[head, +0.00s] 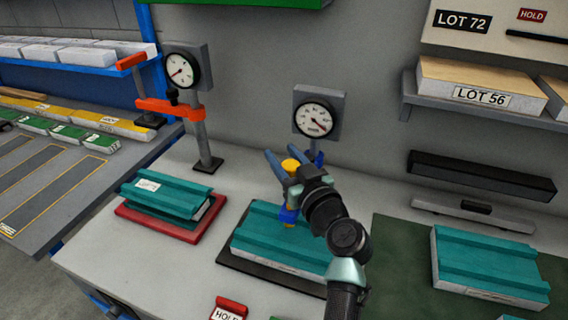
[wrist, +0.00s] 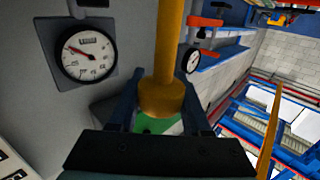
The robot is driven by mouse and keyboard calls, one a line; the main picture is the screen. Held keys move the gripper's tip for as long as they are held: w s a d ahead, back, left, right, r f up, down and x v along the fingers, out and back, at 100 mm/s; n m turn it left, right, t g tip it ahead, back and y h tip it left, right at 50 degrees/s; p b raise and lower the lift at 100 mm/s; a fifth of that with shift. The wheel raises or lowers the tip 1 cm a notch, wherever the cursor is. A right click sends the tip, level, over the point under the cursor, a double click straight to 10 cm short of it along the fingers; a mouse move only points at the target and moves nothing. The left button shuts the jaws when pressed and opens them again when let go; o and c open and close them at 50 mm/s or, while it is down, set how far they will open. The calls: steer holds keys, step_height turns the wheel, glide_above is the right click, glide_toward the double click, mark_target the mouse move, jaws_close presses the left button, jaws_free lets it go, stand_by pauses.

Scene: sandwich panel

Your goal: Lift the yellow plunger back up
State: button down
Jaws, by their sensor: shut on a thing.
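The yellow plunger (wrist: 165,60) is a rod with a wider collar at its end, and it fills the upper middle of the wrist view. My wrist hides part of the fixture below.
A second teal panel on a red base (head: 125,212) lies to the left, beside an orange-armed gauge stand (head: 180,105). Another teal panel (head: 490,265) lies on a green mat to the right.

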steer(key=shift+r, duration=0.4)
steer(key=c, duration=0.7)
jaws_free()
steer(key=shift+o, duration=1.7)
steer(key=shift+f, duration=0.15)
steer(key=b+v, duration=0.3)
steer(key=v, duration=1)
